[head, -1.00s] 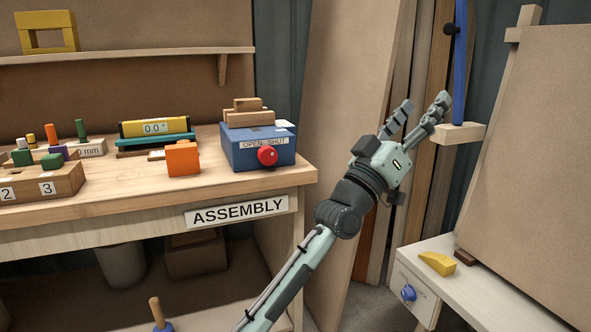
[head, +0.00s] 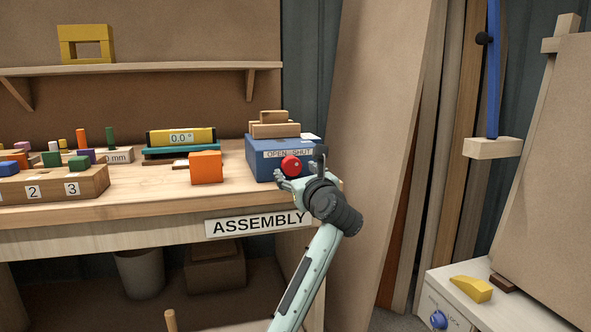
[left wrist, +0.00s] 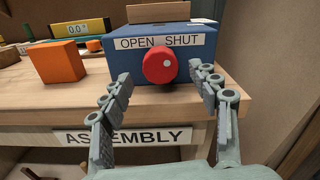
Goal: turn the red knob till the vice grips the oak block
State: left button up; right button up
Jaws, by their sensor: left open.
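The red knob (head: 291,166) sits on the front of the blue vice box (head: 262,168), below a label reading OPEN SHUT. In the left wrist view the knob (left wrist: 160,67) shows a pale dot at its upper right. Wooden pieces (head: 274,126) lie on top of the box; I cannot tell from here how the oak block is held. My left gripper (head: 299,172) is in front of the box. In the left wrist view its open fingers (left wrist: 160,82) stand on either side of the knob, nearer the camera, with gaps showing. My right gripper is not in view.
An orange block (head: 206,167) stands on the bench (head: 140,192) left of the vice. A yellow level with a 0.0° display (head: 181,137) lies behind it. Boards lean at the right, and a white cabinet (head: 455,300) stands lower right.

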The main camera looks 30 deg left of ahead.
aim_at(293, 168)
pick_arm(q)
jog(key=shift+x, duration=1.6)
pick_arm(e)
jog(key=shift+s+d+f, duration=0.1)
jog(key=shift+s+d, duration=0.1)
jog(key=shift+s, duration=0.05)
pick_arm(q)
jog(key=shift+c, duration=0.5)
jog(key=c, duration=1.1)
jog(key=shift+o, duration=0.2)
jog(key=shift+m+p, duration=0.4)
jog(key=shift+p, duration=0.2)
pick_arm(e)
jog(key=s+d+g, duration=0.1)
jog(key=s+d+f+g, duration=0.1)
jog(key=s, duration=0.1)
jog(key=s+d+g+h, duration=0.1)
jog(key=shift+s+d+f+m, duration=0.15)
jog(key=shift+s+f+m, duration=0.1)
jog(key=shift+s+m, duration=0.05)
pick_arm(q)
jog(key=o, duration=1.2)
jog(key=shift+c, duration=0.2)
